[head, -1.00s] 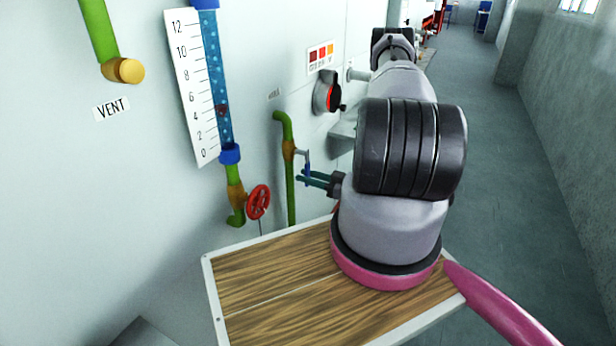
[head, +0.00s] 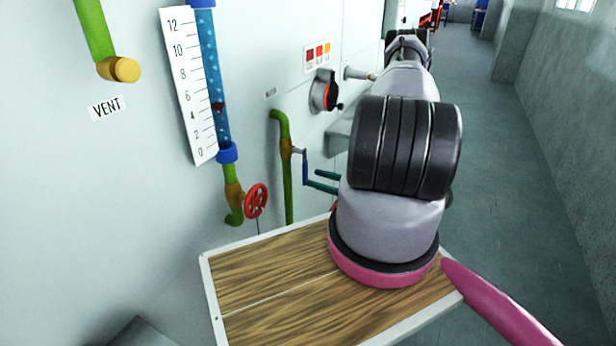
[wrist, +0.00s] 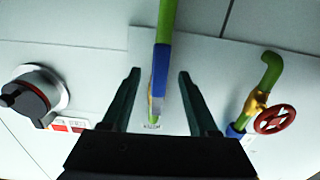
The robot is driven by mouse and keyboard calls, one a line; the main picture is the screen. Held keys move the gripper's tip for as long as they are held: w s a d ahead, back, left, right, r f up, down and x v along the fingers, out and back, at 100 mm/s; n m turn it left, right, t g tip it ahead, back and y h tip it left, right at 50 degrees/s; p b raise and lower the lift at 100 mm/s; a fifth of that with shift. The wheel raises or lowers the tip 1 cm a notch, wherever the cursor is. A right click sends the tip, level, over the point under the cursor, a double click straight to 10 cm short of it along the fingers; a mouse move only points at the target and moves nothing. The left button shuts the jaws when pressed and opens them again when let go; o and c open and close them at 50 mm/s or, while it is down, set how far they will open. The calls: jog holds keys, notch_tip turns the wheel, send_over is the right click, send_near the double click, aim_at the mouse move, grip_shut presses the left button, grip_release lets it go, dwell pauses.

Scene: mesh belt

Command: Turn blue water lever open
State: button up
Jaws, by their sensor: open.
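The blue lever (head: 305,173) hangs down in the head view, on a short grey stem at the orange valve body (head: 287,148) of a thin green pipe (head: 288,195). My gripper (head: 318,180) is open at the lever's right side, its two dark teal fingers pointing toward it. In the wrist view the blue lever (wrist: 161,65) shows in the gap between the spread fingers of my gripper (wrist: 160,75), with neither finger seen touching it. My arm hides the gripper's base in the head view.
A red handwheel (head: 256,201) sits left of the lever, under a blue gauge tube (head: 214,85) with a number scale. A black and red rotary switch (head: 324,91) is on the wall above. A wood-topped surface (head: 265,280) lies below. The floor at right is open.

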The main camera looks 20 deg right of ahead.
jog(key=v, duration=0.6)
dwell(0.3)
jog(key=w+a+r+n+g+y, duration=0.15)
jog(key=a+r+n+g, duration=0.3)
jog(key=r+n, duration=0.55)
jog(key=w+a+r+n+g+y, duration=0.1)
jog(key=a+r+n+g+y, duration=0.2)
jog(key=r+n+g, duration=0.65)
jog(key=s+a+r+m+t+h, duration=0.2)
jog(key=s+r+m+h, duration=0.1)
jog(key=r+m, duration=0.5)
jog(key=s+a+r+m+t+h, duration=0.2)
jog(key=r+m+h, duration=0.4)
jog(key=m, duration=0.7)
jog(key=s+a+r+m+t+h, duration=0.3)
jog(key=s+r+m+h, duration=0.1)
jog(key=r+m, duration=0.6)
jog(key=shift+a+r, duration=0.2)
jog(key=shift+r, duration=0.4)
